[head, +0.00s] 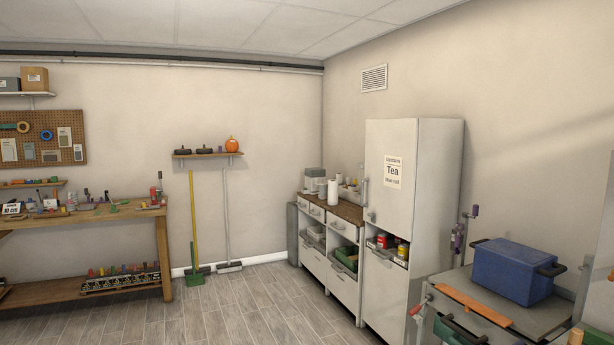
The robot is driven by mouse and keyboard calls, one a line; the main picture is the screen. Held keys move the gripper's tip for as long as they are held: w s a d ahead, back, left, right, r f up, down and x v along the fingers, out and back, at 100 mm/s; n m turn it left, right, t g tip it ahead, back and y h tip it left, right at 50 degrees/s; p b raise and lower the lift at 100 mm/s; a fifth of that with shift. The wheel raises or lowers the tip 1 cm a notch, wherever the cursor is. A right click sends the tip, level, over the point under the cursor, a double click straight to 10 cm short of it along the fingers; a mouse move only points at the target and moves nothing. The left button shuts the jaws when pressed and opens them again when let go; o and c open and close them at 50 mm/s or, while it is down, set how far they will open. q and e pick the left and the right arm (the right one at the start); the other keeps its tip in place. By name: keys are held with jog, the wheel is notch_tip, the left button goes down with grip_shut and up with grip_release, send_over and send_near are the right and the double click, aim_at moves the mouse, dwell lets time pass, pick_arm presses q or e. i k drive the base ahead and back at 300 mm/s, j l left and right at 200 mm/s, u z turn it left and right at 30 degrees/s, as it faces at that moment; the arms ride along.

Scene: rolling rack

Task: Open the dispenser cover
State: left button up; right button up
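I cannot make out a dispenser or its cover for certain. Small grey and white items (314,180) stand at the back of the wooden-topped counter (347,212), too small to identify. A tall grey cabinet (414,165) with a "Tea" sign (393,171) stands beside the counter; its upper door is shut. Neither of my grippers is in view.
A grey cart or rack with a blue lidded box (512,272) and an orange strip (474,304) is close at the lower right. A wooden workbench (90,213) with tools stands left. Brooms (227,220) lean on the back wall. The middle floor (245,308) is clear.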

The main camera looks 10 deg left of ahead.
aim_at(321, 171)
jog(key=i+j+u, duration=0.2)
jog(key=i, duration=0.2)
jog(key=i+u, duration=0.2)
jog(key=i, duration=0.2)
jog(key=i+u, duration=0.2)
jog(key=i, duration=5.2)
jog(key=l+z, duration=0.05)
jog(key=l, duration=0.05)
